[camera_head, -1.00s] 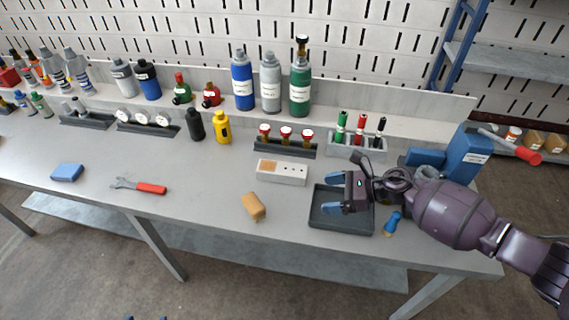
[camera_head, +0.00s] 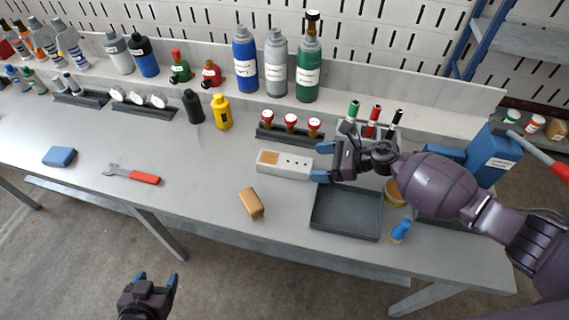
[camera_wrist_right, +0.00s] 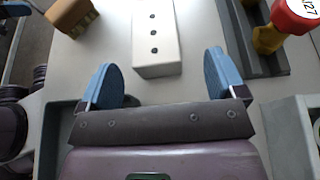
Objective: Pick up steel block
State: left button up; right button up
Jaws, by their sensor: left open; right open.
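The steel block (camera_head: 286,165) looks like a pale grey bar with a tan square at its left end and several small dark holes. It lies on the bench behind the black tray. It also shows in the right wrist view (camera_wrist_right: 155,38), straight ahead between the lines of the fingers. My right gripper (camera_head: 328,161) is open and empty, with its blue fingertips just off the block's right end. In the right wrist view the open fingers (camera_wrist_right: 160,78) lie either side of the block's near end. My left gripper (camera_head: 157,282) is open and empty, in front of the bench at the bottom.
An empty black tray (camera_head: 345,212) lies in front of the right gripper. A rack of red-capped gauges (camera_head: 290,132) stands behind the steel block. A red-handled wrench (camera_head: 135,174) and a blue block (camera_head: 60,157) lie left.

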aim_at(301, 164)
jog(key=x, duration=0.4)
jog(key=shift+s+a+r, duration=0.2)
jog(key=shift+a, duration=0.2)
jog(key=shift+w+a+f, duration=0.15)
jog(key=shift+a+f, duration=0.1)
jog(key=shift+a, duration=0.15)
jog(key=shift+c, duration=0.4)
jog(key=c, duration=1)
jog(key=shift+c, duration=0.7)
jog(key=shift+r+p, duration=0.2)
jog(key=shift+p, duration=0.1)
